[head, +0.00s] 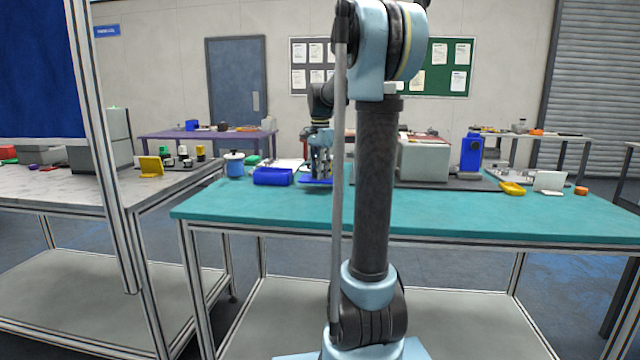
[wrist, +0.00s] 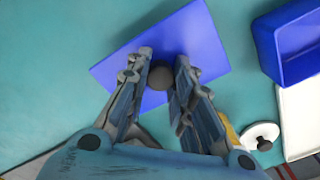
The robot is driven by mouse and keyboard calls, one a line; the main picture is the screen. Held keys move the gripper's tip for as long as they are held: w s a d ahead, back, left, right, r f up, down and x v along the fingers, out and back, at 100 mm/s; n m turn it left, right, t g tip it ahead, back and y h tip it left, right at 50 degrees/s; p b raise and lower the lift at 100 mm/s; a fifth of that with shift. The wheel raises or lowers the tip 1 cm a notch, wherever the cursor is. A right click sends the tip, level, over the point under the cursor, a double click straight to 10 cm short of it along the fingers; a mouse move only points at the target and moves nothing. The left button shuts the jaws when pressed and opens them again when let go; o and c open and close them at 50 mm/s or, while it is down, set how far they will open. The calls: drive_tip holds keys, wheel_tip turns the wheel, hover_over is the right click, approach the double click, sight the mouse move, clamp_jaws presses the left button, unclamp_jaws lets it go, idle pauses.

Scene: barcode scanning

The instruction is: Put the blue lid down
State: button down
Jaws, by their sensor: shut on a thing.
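The blue lid is a flat square plate with a round dark knob; it shows in the wrist view (wrist: 205,45) and low over the teal table in the head view (head: 314,181). My gripper (wrist: 160,76) is shut on the lid's knob, one finger on each side. In the head view my gripper (head: 320,172) points down at the table's left half, partly hidden by my arm. I cannot tell whether the lid touches the table (head: 250,205).
A blue bin (head: 272,176) stands just left of the lid, and also shows in the wrist view (wrist: 290,45). A white tray (wrist: 300,120) and a white disc with a black knob (wrist: 262,136) lie nearby. The table's front strip is clear.

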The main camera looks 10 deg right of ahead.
drive_tip(key=shift+f, duration=1.8)
drive_tip(key=c, duration=1.4)
unclamp_jaws()
wheel_tip(320, 180, up, 12)
drive_tip(key=shift+r, duration=0.1)
